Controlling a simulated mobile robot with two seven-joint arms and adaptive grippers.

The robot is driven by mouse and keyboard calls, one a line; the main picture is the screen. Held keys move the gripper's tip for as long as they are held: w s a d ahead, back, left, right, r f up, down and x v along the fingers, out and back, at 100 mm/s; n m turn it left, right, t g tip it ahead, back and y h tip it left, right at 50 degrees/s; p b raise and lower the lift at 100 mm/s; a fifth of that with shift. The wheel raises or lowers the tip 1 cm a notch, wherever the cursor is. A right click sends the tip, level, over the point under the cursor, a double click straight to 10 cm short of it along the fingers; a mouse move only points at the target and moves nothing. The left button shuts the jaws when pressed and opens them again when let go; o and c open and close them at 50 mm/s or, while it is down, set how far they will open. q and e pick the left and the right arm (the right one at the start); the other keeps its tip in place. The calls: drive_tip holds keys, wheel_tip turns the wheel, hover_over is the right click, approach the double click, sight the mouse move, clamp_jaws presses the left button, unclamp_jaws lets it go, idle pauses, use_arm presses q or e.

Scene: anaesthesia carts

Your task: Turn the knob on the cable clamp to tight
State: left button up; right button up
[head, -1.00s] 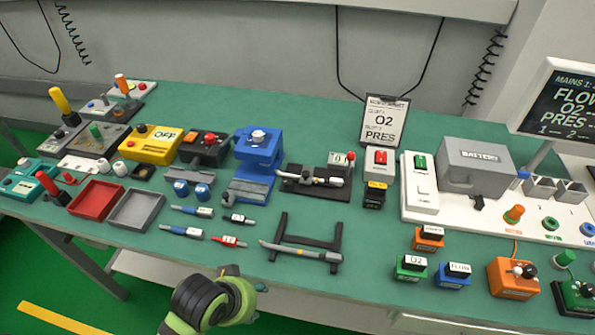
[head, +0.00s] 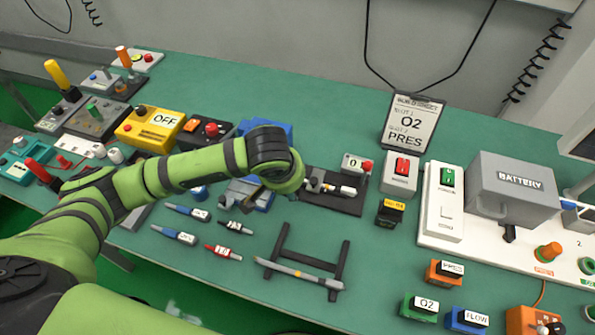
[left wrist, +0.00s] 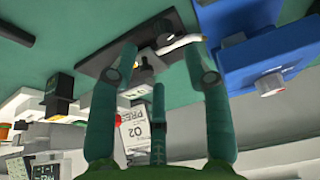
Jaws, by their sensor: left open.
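A black plate (head: 345,203) on the green table bears a dark knob, a white rod-like piece and a box marked 0 with a red button. It looks like the cable clamp, but no tight mark is readable. My left arm reaches over the table to it, hiding part of the plate's left end in the head view. In the left wrist view, my left gripper (left wrist: 160,55) is open, its fingers spread around the dark knob (left wrist: 165,40) and the white piece (left wrist: 180,43). I cannot tell whether they touch. My right gripper is not in view.
A blue device (left wrist: 270,57) with a pale knob stands close beside the gripper; my arm mostly hides it in the head view. A red-switch box (head: 400,173) stands right of the plate. A black rack (head: 300,268) and several pens lie in front.

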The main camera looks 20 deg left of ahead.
use_arm(q)
drive_tip(key=x, duration=0.3)
drive_tip(key=p+x, duration=0.1)
drive_tip(key=x, duration=0.1)
drive_tip(key=shift+w+a, duration=0.1)
drive_tip(key=shift+a, duration=0.25)
drive_tip(key=shift+w+f, duration=0.3)
drive_tip(key=shift+f, duration=0.4)
clamp_jaws()
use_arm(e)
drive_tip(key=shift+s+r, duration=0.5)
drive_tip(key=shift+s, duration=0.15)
